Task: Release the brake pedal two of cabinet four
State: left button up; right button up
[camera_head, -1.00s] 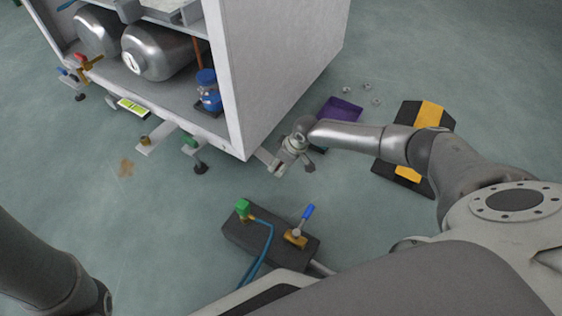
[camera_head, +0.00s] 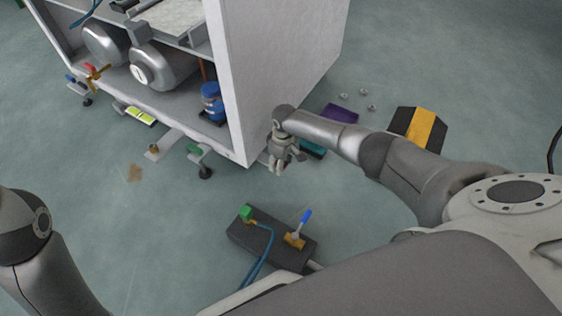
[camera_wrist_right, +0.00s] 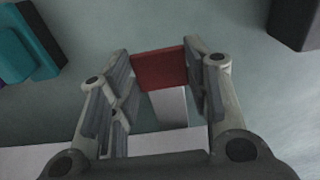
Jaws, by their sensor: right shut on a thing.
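The grey cabinet (camera_head: 285,75) stands at the upper left. A red pedal (camera_wrist_right: 158,70) on a pale bar (camera_wrist_right: 170,106) shows between the fingers of my right gripper (camera_wrist_right: 160,78) in the wrist view. The gripper is shut on this pedal, beside the cabinet's near bottom corner. In the head view my right gripper (camera_head: 276,168) points down there, and the red pedal is hidden. A green pedal (camera_head: 197,150) sits above a caster (camera_head: 205,172) under the cabinet's front edge. A blue pedal (camera_head: 71,79) is farther left. My left gripper is out of view.
A dark block (camera_head: 242,240) with a green fitting, blue hose and blue-handled lever lies on the floor in front. Open floor lies left of the block.

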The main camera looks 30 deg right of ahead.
jog(key=shift+w+a+r, duration=0.15)
jog(key=shift+w+r, duration=0.15)
jog(key=shift+w, duration=0.05)
jog(key=o, duration=1.2)
jog(key=shift+o, duration=1.3)
jog(key=shift+s+f, duration=0.1)
jog(key=shift+s, duration=0.05)
notch_tip(320, 180, up, 12)
jog(key=shift+s+d, duration=0.25)
jog(key=shift+s, duration=0.1)
jog(key=shift+s, duration=0.1)
